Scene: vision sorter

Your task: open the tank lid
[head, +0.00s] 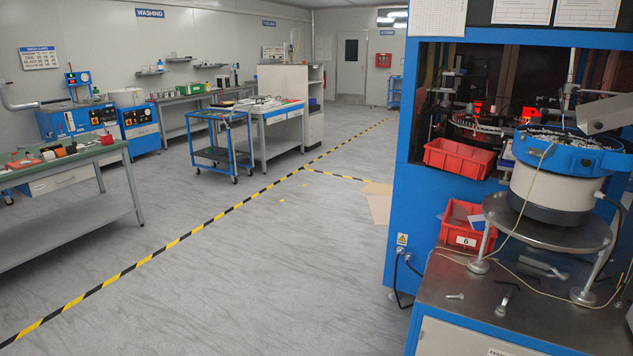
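Two blue and white machines stand at the far left under a "WASHING" sign. The larger blue machine (75,122) has a wide metal top, but it is too small to tell whether that is a lid. The smaller blue machine (140,125) carries a pale round drum (127,97). I cannot tell which of them is the tank, or whether a lid is open or shut. Neither of my grippers is in view.
A workbench (70,158) stands at the left and a blue trolley (222,150) further back. Yellow-black floor tape (190,232) crosses the clear grey floor. A blue sorting machine (405,190) with a bowl feeder (565,170) and red bins (458,158) fills the right.

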